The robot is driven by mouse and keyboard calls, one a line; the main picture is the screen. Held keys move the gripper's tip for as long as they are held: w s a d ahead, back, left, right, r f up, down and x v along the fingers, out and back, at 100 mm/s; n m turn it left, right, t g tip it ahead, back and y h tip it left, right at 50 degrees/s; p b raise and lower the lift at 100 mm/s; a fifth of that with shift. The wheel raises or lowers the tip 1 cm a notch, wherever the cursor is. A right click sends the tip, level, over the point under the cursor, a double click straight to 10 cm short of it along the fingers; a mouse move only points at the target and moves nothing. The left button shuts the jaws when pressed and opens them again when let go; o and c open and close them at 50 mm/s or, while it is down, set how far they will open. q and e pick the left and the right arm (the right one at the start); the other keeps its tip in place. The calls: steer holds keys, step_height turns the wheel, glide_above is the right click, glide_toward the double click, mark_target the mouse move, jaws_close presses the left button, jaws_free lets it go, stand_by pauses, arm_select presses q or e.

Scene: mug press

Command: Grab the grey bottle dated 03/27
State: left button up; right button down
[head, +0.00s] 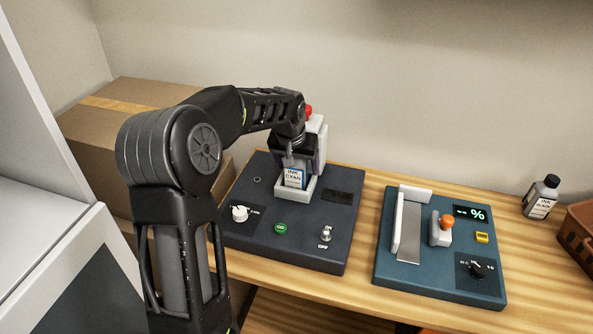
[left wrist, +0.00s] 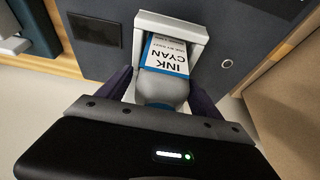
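A grey bottle (left wrist: 160,88) with a white and blue label reading "INK CYAN" stands in a white holder (left wrist: 197,32) on the dark press. In the head view its label (head: 293,178) faces me; I cannot read a date on it. My left gripper (head: 292,160) is over the bottle's top. In the left wrist view its dark fingers (left wrist: 162,88) are on either side of the bottle, with gaps beside it, so it looks open. Another grey bottle (head: 541,197), with a dark cap and an ink label, stands at the far right; its date is unreadable. My right gripper is not in view.
The dark press (head: 300,240) has a white knob, a green button and a switch. A teal device (head: 440,275) with an orange-topped lever stands to its right. A brown basket (head: 580,235) is at the right edge. A cardboard box (head: 120,110) is at the left.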

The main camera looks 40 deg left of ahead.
arm_select(q)
jaws_close()
stand_by(0.6)
steer(key=shift+r, duration=0.1)
